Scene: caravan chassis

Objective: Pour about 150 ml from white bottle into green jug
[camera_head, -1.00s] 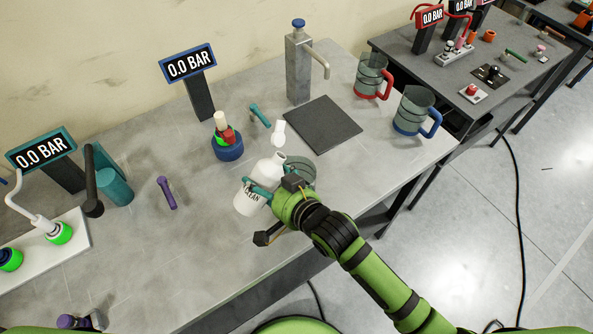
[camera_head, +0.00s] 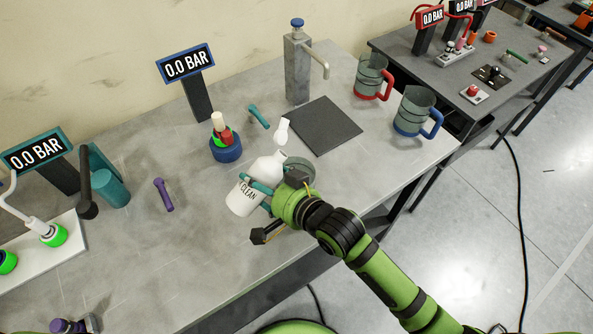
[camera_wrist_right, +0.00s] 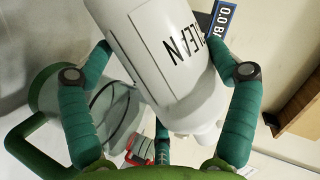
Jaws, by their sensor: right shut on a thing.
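The white bottle (camera_head: 244,197), marked CLEAN, is held tilted in my right gripper (camera_head: 268,190), with its neck toward the upper right in the head view. In the right wrist view the teal fingers of the right gripper (camera_wrist_right: 160,85) are closed around the white bottle (camera_wrist_right: 150,45), and its narrower end points down. The green jug (camera_head: 303,166) stands right beside the bottle and gripper, partly hidden by them. It also shows in the wrist view as a see-through jug (camera_wrist_right: 120,118) with a green handle. I see no liquid stream. My left gripper is out of view.
A white piece (camera_head: 281,131) shows just beyond the bottle neck; I cannot tell whether they touch. A dark square plate (camera_head: 322,125) and a tap column (camera_head: 298,70) stand behind. Red (camera_head: 370,78) and blue (camera_head: 412,110) jugs are at right. A purple tool (camera_head: 163,194) lies left.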

